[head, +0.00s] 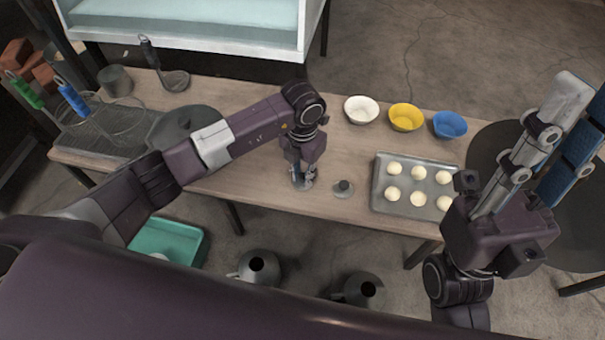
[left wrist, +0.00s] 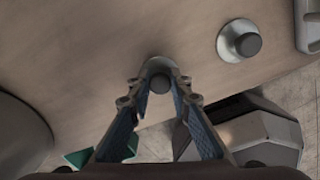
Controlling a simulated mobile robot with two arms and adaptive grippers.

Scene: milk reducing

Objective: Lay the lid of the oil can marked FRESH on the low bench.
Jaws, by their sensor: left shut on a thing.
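My left gripper (head: 302,181) points down at the low bench (head: 250,203) near its front edge. It is shut on a small grey lid (left wrist: 158,66), gripping its knob; the lid is at or just above the wood, I cannot tell which. A second grey lid (head: 343,188) lies on the bench to the right, also in the left wrist view (left wrist: 239,41). Two grey oil cans (head: 257,268) (head: 362,291) stand on the floor before the bench, their tops open. No FRESH marking is legible. My right gripper (head: 578,112) is open and empty at the right.
A tray of dough balls (head: 380,203) and white (head: 361,110), yellow (head: 406,117) and blue (head: 450,125) bowls stand on the bench's right part. A teal bin (head: 195,230) is on the floor at left.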

